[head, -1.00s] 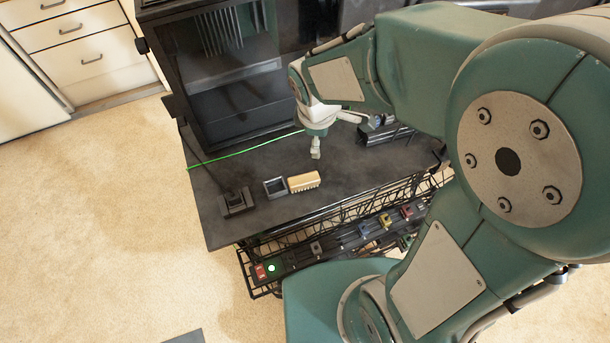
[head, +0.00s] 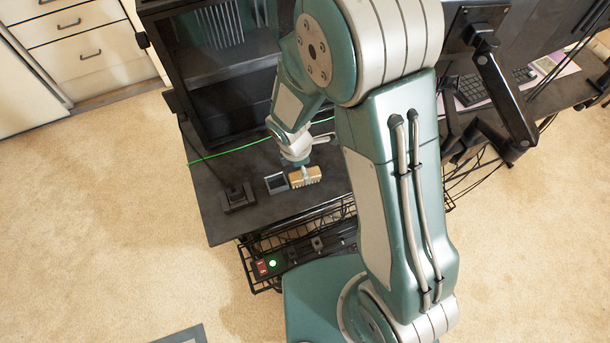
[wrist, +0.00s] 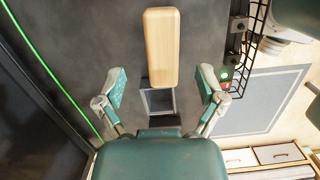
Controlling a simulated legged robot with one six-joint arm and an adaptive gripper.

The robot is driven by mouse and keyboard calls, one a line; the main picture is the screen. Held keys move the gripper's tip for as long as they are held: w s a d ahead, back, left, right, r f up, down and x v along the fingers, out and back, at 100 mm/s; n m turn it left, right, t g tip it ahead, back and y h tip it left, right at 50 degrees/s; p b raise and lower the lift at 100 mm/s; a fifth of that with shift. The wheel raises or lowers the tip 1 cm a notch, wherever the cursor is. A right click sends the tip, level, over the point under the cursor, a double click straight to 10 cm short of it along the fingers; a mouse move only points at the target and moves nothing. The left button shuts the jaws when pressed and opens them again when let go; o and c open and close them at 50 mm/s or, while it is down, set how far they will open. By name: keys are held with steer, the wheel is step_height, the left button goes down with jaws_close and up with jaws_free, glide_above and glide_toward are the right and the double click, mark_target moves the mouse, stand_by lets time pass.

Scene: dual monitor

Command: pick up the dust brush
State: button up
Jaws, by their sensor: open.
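The dust brush (head: 305,177) has a light wooden back and lies on the dark tabletop (head: 215,206). In the wrist view the brush (wrist: 161,48) is a long pale wooden block, upper middle, with its lower end between the line of my two fingers. My gripper (wrist: 160,90) is open, one finger on each side, with clear gaps to the brush. In the head view my gripper (head: 304,170) is right over the brush and partly covers it. I cannot tell its exact height above it.
A small grey-framed square item (head: 276,183) stands just left of the brush, and a black device (head: 238,197) farther left. A dark cabinet (head: 222,80) stands behind. A green cable (head: 225,153) crosses the tabletop. A wire basket (head: 265,280) hangs at the front edge.

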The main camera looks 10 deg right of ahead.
step_height(320, 180, down, 3)
steer(key=shift+r, duration=0.1)
steer(key=shift+d+f, duration=0.1)
steer(key=shift+f, duration=0.25)
steer(key=shift+d+f, duration=0.1)
steer(key=shift+d, duration=0.15)
steer(key=shift+a+f, duration=0.1)
steer(key=shift+f, duration=0.15)
jaws_close()
